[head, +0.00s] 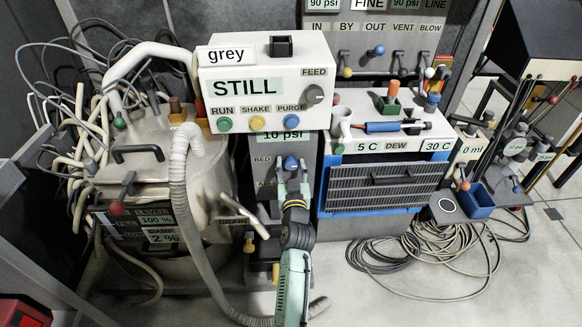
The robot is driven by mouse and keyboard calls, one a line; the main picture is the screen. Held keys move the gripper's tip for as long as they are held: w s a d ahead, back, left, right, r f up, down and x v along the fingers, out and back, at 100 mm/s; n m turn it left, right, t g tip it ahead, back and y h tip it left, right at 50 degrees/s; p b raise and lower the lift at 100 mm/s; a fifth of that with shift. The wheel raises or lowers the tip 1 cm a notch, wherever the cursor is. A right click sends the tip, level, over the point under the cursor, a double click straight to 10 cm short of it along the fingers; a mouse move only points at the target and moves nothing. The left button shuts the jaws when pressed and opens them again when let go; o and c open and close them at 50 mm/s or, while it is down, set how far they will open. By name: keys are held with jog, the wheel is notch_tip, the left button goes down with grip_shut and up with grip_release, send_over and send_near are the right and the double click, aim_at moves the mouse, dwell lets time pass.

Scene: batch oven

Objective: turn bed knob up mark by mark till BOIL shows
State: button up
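The blue bed knob (291,162) sits beside the BED label (262,161) on the grey front below the white box. My gripper (292,174) is right at the knob, coming from below and in front. Its fingers partly cover the knob, and I cannot tell whether they are closed on it. The display (248,87) on the white box reads STILL. A smaller panel (278,122) below it reads 10 psi. BOIL does not show anywhere in view. The label under BED is mostly hidden.
A ribbed hose (180,200) hangs left of my arm, in front of a grey vessel (150,150). A dark grille (385,187) with a handle stands close on the right. Loose cables (420,265) lie on the floor at right. The white box has a FEED dial (314,94).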

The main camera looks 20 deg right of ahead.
jog(key=c, duration=0.8)
jog(key=shift+c, duration=0.2)
jog(key=shift+m, duration=0.3)
jog(key=m+p, duration=0.1)
jog(key=m, duration=0.3)
jog(key=shift+r+p, duration=0.15)
jog(key=shift+p, duration=0.15)
jog(key=shift+w+m+p, duration=0.1)
jog(key=shift+m+p, duration=0.6)
jog(key=shift+m, duration=1.3)
jog(key=o, duration=1.2)
jog(key=shift+c, duration=0.2)
